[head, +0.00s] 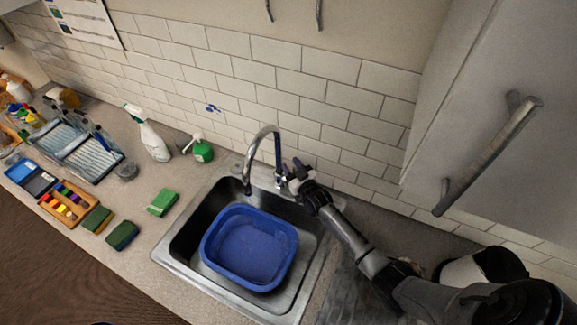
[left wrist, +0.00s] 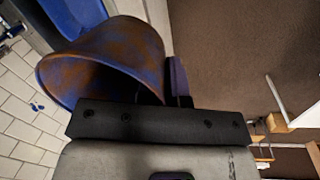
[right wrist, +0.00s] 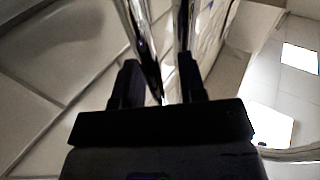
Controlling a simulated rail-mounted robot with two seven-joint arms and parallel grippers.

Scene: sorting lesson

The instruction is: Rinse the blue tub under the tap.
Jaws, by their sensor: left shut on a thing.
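A blue tub with brown, rust-like stains (left wrist: 105,55) shows in the left wrist view, tilted with its mouth to the left. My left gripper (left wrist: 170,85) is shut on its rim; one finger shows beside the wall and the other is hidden. Neither shows in the head view. The chrome tap (head: 262,135) arches over the sink. My right gripper (head: 293,178) is at the tap's handle side. In the right wrist view its fingers (right wrist: 160,80) stand apart, with chrome parts between and beyond them; contact is unclear.
A blue basin (head: 250,245) sits in the metal sink (head: 178,243). Left of it are a green sponge (head: 163,202), a green bottle (head: 202,149), a white spray bottle (head: 152,140) and a drying rack (head: 85,150). A cabinet door (head: 460,90) overhangs on the right.

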